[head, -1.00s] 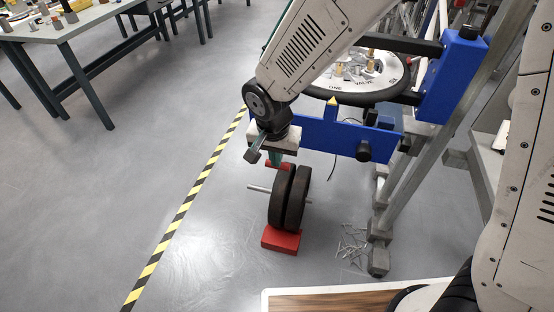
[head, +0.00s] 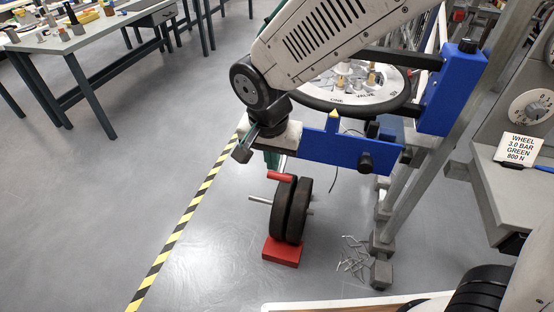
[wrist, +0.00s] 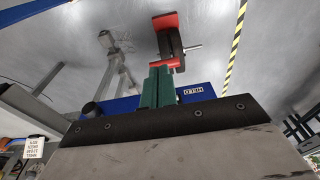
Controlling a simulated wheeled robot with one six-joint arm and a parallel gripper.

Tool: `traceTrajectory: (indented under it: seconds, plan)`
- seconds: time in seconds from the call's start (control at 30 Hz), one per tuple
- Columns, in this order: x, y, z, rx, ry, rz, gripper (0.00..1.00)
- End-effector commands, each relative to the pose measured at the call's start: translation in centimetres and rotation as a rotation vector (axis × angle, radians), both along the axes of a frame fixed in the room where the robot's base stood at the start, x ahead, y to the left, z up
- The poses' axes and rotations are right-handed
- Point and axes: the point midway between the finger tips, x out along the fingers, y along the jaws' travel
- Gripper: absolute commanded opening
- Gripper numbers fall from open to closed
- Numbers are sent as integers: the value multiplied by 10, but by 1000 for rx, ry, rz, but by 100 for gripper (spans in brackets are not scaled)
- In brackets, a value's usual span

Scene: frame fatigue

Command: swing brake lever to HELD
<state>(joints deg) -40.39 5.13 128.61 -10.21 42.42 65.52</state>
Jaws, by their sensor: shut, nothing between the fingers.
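A blue bar (head: 340,148) runs across the rig. In the wrist view the blue bar (wrist: 128,103) bears a plate reading HELD (wrist: 193,92), just right of my fingers. A red grip (head: 280,176), seemingly the brake lever's, shows above two black discs on a metal rod. It also shows in the wrist view (wrist: 176,62), just beyond my fingertips; I cannot tell whether they touch it. My gripper (wrist: 157,85) has green fingers, closed together and empty. In the head view my gripper (head: 272,160) is partly hidden by my wrist, at the bar's left end.
The black discs (head: 291,210) stand over a red block (head: 282,252) on the floor. A grey panel with a WHEEL sign (head: 519,148) stands right. Loose metal pieces (head: 353,258) lie on the floor. Floor at left is open.

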Motion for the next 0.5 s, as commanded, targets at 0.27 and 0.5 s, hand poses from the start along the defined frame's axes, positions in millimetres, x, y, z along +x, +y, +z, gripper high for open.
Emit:
traceTrajectory:
  seconds: [0.27,0.5]
  plan:
    - [-28,9,23,1,0,2,0]
    - [-31,10,26,0,0,0,0]
